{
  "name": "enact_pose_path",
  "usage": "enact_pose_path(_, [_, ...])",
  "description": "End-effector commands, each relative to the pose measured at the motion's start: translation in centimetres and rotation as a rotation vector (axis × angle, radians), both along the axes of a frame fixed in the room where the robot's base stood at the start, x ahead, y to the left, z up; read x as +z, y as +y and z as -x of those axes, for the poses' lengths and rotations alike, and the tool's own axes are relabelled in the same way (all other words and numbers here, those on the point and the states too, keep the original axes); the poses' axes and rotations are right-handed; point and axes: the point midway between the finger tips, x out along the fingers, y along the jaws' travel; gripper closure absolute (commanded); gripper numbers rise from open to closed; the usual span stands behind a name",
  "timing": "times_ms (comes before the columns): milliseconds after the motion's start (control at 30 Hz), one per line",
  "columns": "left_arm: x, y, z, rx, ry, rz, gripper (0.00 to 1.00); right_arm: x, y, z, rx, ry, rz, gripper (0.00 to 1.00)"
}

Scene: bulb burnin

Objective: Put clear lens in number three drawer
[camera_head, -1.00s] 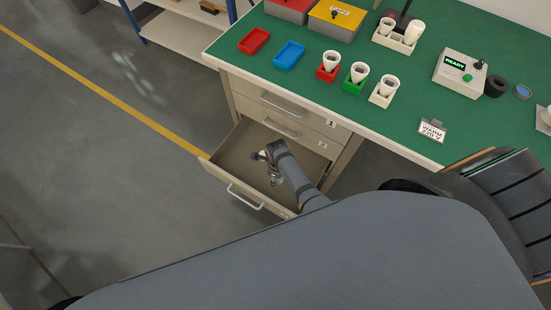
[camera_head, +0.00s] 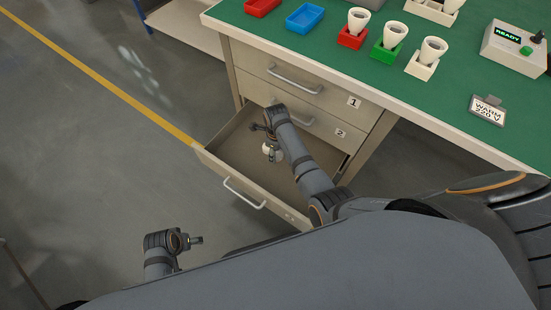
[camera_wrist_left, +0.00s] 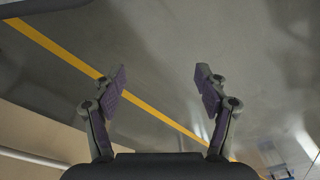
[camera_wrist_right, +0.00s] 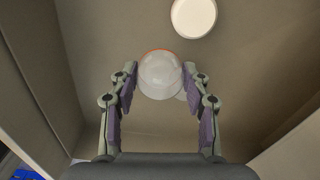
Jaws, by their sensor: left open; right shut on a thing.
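The clear lens (camera_wrist_right: 160,76), a pale dome with an orange rim, is between the fingers of my right gripper (camera_wrist_right: 157,92) in the right wrist view. My right gripper (camera_head: 269,147) is shut on it and is inside the open bottom drawer (camera_head: 225,165), below the drawers labelled 1 (camera_head: 297,83) and 2 (camera_head: 335,130). In the head view the lens is small and partly hidden by the gripper; contact with the drawer floor is unclear. My left gripper (camera_wrist_left: 160,82) is open and empty over the floor; it also shows at lower left in the head view (camera_head: 195,240).
A pale round disc (camera_wrist_right: 194,17) lies on the drawer floor beyond the held lens. The green bench top (camera_head: 440,75) carries a blue tray (camera_head: 305,18), cups in red, green and white holders, and a READY box (camera_head: 515,48). Floor left of the drawer is clear.

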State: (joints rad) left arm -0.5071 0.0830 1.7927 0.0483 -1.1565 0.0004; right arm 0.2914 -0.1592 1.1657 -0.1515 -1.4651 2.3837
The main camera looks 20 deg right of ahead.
Motion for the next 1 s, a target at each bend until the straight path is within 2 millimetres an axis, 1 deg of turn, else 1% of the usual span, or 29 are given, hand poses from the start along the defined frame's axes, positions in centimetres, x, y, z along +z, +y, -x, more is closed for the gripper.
enact_pose_path(33, [0.8, -0.4, -0.2, -0.003, -0.004, 0.008, 0.27, -0.9, 0.0, -0.2, 0.0, 0.0, 0.0, 0.65])
enact_pose_path(100, [2.6, -0.8, -0.4, -0.007, -0.002, 0.015, 0.27, -1.1, 0.0, -0.5, 0.0, 0.0, 0.0, 0.65])
enact_pose_path(200, [4.6, -1.3, -0.3, -0.012, -0.002, 0.023, 0.27, -1.2, -0.1, -0.8, 0.0, 0.0, 0.0, 0.65])
enact_pose_path(300, [5.7, -1.5, -0.2, -0.015, 0.001, 0.027, 0.27, -1.2, -0.1, -0.9, 0.0, 0.0, 0.0, 0.65])
enact_pose_path(467, [6.2, -1.5, -0.2, -0.016, 0.0, 0.029, 0.27, -1.2, -0.1, -0.9, 0.0, 0.0, 0.0, 0.65])
enact_pose_path(567, [7.6, -1.9, -0.1, -0.021, -0.004, 0.036, 0.27, -1.8, -0.1, -1.2, 0.0, 0.0, 0.0, 0.65])
enact_pose_path(633, [9.2, -2.3, 0.3, -0.028, -0.003, 0.043, 0.27, -2.2, -0.1, -1.4, 0.0, 0.0, 0.0, 0.65])
enact_pose_path(667, [7.6, -2.5, 0.4, -0.029, -0.023, 0.054, 0.27, -3.2, -0.1, -1.3, 0.0, 0.001, 0.0, 0.65])
enact_pose_path(700, [6.5, -2.8, 0.1, -0.03, -0.058, 0.067, 0.27, -3.9, -0.1, -1.3, 0.0, 0.002, -0.001, 0.65])
enact_pose_path(800, [5.1, -3.4, -0.4, -0.031, -0.133, 0.094, 0.27, -4.8, -0.1, -1.3, 0.0, 0.001, 0.0, 0.65])
enact_pose_path(900, [4.9, -3.7, -0.7, -0.031, -0.17, 0.105, 0.27, -4.9, -0.1, -1.3, 0.0, 0.001, -0.001, 0.65])
enact_pose_path(1000, [5.1, -3.7, -0.8, -0.031, -0.178, 0.106, 0.27, -4.7, -0.1, -1.3, 0.0, 0.001, -0.001, 0.65])
